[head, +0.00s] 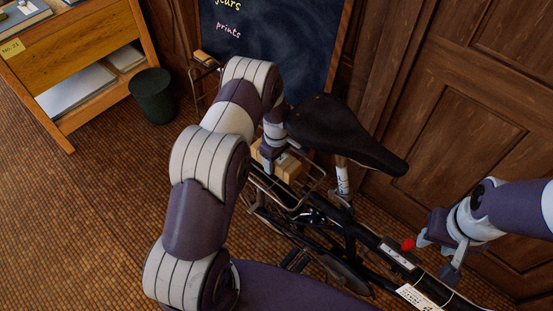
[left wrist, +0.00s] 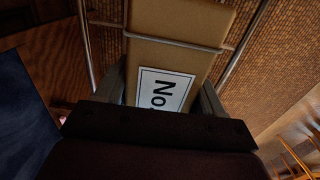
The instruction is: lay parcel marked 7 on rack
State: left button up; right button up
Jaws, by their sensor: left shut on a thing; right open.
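A brown parcel (head: 286,168) is in my left gripper (head: 272,152), beside the bicycle saddle in the head view. In the left wrist view the parcel (left wrist: 185,20) carries a white label reading "No"; its number is hidden. My left gripper (left wrist: 163,95) is shut on it, a finger at each side. The wire rack (head: 312,192) of the bicycle is at the parcel; a metal rack bar (left wrist: 170,41) crosses in front of the parcel in the wrist view. I cannot tell whether the parcel rests on the rack. My right gripper (head: 441,250) is open near the bicycle frame.
The black saddle (head: 340,132) is close to my left gripper. A chalkboard (head: 270,45) and a wooden panelled wall (head: 460,110) stand behind. A dark bin (head: 153,97) and a wooden cabinet (head: 75,60) are at the left. The tiled floor (head: 70,220) at lower left is clear.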

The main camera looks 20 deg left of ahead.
pick_arm(q)
jog(key=shift+f, duration=0.15)
jog(key=o, duration=1.4)
jog(key=shift+r, duration=0.3)
notch_tip(320, 180, up, 12)
jog(key=shift+f+p, duration=0.1)
jog(key=shift+p, duration=0.6)
